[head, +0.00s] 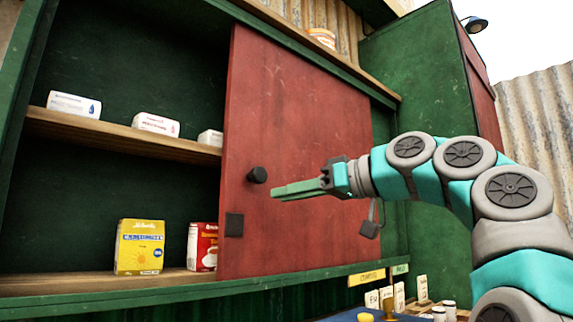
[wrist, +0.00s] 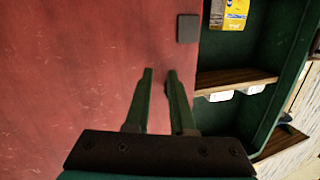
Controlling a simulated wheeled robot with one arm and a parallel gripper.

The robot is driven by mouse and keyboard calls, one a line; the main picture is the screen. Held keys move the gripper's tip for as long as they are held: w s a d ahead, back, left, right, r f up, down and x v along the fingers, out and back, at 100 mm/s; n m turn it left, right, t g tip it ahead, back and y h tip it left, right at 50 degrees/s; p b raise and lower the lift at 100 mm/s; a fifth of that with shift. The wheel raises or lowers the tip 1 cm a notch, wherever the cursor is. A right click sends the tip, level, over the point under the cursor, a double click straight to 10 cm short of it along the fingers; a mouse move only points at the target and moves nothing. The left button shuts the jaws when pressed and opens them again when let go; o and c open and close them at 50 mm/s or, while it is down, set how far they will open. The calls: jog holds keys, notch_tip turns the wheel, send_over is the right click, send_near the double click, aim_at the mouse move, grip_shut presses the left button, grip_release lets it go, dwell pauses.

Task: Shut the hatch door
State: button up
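The hatch door is a red panel (head: 300,120) that covers the right part of a green cabinet and leaves the left part open. A round black knob (head: 257,174) is near its left edge, with a dark square plate (head: 234,225) below. My gripper (head: 272,191) is in front of the door, its fingertips just right of and slightly below the knob in the head view. In the wrist view, the two green fingers (wrist: 160,75) are apart with nothing held between them. The red door (wrist: 70,70) and square plate (wrist: 188,28) show there; the knob does not.
Shelves in the open part hold white boxes (head: 156,124), a yellow box (head: 139,247) and a red box (head: 203,247). A padlock-like dark piece (head: 370,228) hangs at the door's right. Small labels and jars (head: 440,312) stand at lower right.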

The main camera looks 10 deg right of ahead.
aim_at(282, 184)
jog(key=w+m, duration=0.1)
jog(key=d+m+g+y+p, duration=0.1)
jog(key=w+m+g+p, duration=0.1)
jog(key=shift+w+d+f+m+y, duration=0.15)
jog(key=shift+w+f+m+y, duration=0.15)
jog(key=shift+w+m, duration=0.1)
jog(key=shift+c, duration=1.4)
jog(key=d+m+g+y+p, duration=0.1)
jog(key=w+d+m+g+y+p, duration=0.1)
jog(key=d+m+p, duration=0.1)
jog(key=shift+m, duration=0.3)
grip_shut()
jog(key=d+m+g+y+p, duration=0.25)
jog(key=d+m+p, duration=0.2)
jog(key=d, duration=0.25)
jog(key=shift+m+g, duration=0.25)
jog(key=shift+m, duration=0.2)
jog(key=shift+s+a+r+b, duration=0.2)
jog(key=shift+a+r+b, duration=0.3)
jog(key=shift+a, duration=1.55)
jog(key=shift+s+a+r+b, duration=0.15)
jog(key=shift+a+r+b, duration=0.3)
jog(key=shift+a, duration=1.6)
jog(key=shift+s+a+r+b, duration=0.2)
jog(key=shift+a+r+b, duration=0.3)
jog(key=shift+a, duration=1.55)
jog(key=shift+a, duration=0.1)
